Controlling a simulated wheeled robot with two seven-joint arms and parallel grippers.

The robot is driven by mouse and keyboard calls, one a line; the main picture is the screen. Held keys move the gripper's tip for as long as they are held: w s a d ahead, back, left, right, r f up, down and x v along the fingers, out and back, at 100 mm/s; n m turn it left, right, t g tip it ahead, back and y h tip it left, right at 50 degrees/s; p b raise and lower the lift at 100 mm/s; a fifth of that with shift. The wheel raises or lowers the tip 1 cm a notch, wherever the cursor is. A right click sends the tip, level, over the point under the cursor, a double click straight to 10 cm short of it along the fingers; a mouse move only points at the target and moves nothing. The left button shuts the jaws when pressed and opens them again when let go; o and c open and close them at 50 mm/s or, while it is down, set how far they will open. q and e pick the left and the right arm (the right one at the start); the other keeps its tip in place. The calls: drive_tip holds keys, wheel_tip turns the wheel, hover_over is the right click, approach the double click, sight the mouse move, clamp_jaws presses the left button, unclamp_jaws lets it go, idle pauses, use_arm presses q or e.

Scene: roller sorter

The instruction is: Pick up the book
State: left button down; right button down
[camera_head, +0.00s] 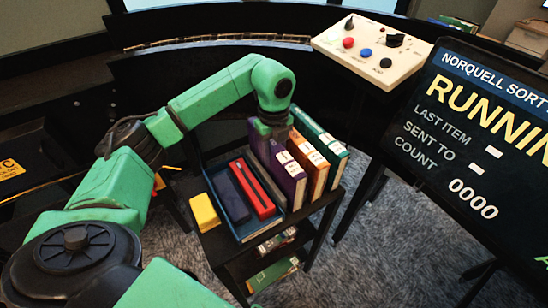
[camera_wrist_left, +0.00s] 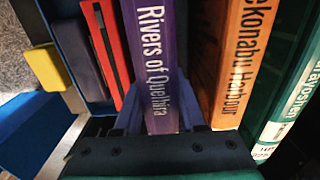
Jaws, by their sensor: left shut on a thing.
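The purple book (camera_head: 288,178) stands upright on the dark cart, between a blue tray and an orange book. In the left wrist view the purple book (camera_wrist_left: 150,40) shows its spine, lettered "Rivers of Quethira". My left gripper (camera_head: 272,124) is at the book's near upper end, shut on it. In the left wrist view the fingers of my left gripper (camera_wrist_left: 157,112) lie on both sides of the spine. I cannot tell whether the book is off the shelf. My right gripper is not in view.
The orange book (camera_head: 314,168) and a green book (camera_head: 330,148) stand to the right. The blue tray (camera_head: 246,235) holds a red item (camera_head: 252,190) and a dark one. A yellow block (camera_head: 204,212) is at the left. A button panel (camera_head: 372,50) and screen (camera_head: 480,130) stand beyond.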

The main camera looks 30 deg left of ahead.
sight(274, 143)
use_arm(q)
wheel_tip(274, 143, up, 6)
drive_tip(key=shift+f+b, duration=0.25)
drive_tip(key=shift+b, duration=0.55)
wheel_tip(274, 143, up, 14)
drive_tip(key=p, duration=0.4)
drive_tip(key=shift+r, duration=0.2)
drive_tip(key=shift+f, duration=0.1)
